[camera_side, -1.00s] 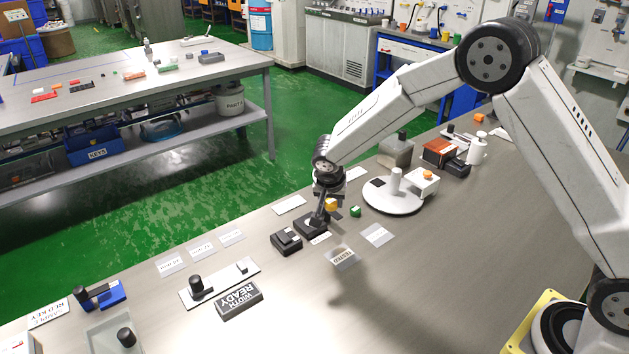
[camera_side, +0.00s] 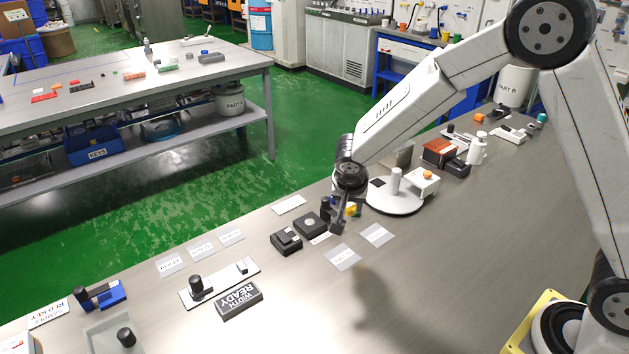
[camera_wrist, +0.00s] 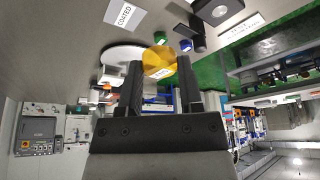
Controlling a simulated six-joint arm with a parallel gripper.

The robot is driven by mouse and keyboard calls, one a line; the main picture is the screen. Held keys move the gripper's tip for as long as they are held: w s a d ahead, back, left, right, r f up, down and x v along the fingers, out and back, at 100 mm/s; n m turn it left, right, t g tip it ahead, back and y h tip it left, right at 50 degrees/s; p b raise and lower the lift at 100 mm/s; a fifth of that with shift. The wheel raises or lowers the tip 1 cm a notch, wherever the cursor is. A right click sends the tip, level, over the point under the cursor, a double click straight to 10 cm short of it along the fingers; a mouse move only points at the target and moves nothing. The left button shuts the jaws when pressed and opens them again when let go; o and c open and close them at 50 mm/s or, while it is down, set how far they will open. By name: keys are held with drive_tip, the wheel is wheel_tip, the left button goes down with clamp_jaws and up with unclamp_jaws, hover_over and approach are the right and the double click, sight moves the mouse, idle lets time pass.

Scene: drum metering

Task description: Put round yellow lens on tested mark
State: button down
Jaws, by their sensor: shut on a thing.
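The round yellow lens (camera_side: 351,209) is between the fingers of my gripper (camera_side: 339,216), above the bench, and is partly hidden by a finger in the side view. In the wrist view the lens (camera_wrist: 158,60) sits between the two dark fingertips of my gripper (camera_wrist: 159,69), which is shut on it. The tested mark (camera_side: 342,258) is a pale card flat on the bench, in front of my gripper in the side view. It looks empty, and its print is hard to read now. I cannot make it out in the wrist view.
A black block with a grey round top (camera_side: 310,223) stands left of my gripper, beside another black device (camera_side: 286,241). A second pale card (camera_side: 377,235) lies right of the tested mark. A white round base with a post (camera_side: 395,190) stands behind.

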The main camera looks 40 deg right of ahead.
drive_tip(key=shift+s, duration=0.1)
drive_tip(key=s+f+m+g, duration=0.15)
drive_tip(key=s+m, duration=0.25)
drive_tip(key=s, duration=0.9)
hover_over(343, 256)
drive_tip(key=s, duration=0.2)
drive_tip(key=shift+h, duration=0.4)
drive_tip(key=f, duration=0.6)
drive_tip(key=a+f, duration=0.1)
drive_tip(key=f, duration=0.2)
drive_tip(key=shift+w, duration=0.15)
drive_tip(key=shift+w+f, duration=0.4)
drive_tip(key=shift+w+f, duration=0.25)
drive_tip(key=shift+f, duration=1.6)
drive_tip(key=shift+f, duration=0.1)
